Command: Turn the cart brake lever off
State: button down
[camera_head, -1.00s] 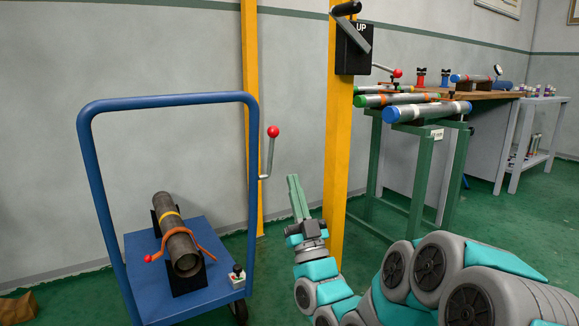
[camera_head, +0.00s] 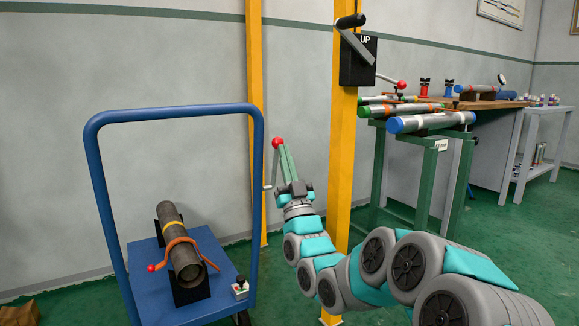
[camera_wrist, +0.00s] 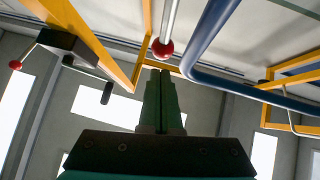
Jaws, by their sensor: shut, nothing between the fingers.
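The brake lever is a thin metal rod with a red ball knob (camera_head: 277,143), standing upright at the right side of the blue cart (camera_head: 180,290). In the wrist view the red knob (camera_wrist: 162,48) is just beyond my fingertips, with its rod rising above it. My gripper (camera_head: 287,150) has green fingers pointing up, shut and empty, at or just right of the knob. I cannot tell whether they touch. In the wrist view my gripper (camera_wrist: 161,75) shows both fingers together.
A yellow post (camera_head: 343,150) with a black crank box (camera_head: 357,60) stands to the right. A pipe rack (camera_head: 430,124) is behind.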

aim_at(277, 145)
jog(key=shift+w+a+f, duration=0.1)
jog(key=shift+w+a, duration=0.1)
jog(key=shift+w, duration=0.3)
jog(key=shift+w+a+r+n+g+p, duration=0.3)
jog(key=shift+w+a+r+g+p, duration=0.2)
jog(key=shift+w+g+p, duration=0.25)
jog(key=shift+w+a+r+n+g+p, duration=0.35)
jog(key=shift+w+r+g+p, duration=0.15)
jog(key=shift+g, duration=0.35)
jog(key=shift+s+f, duration=0.1)
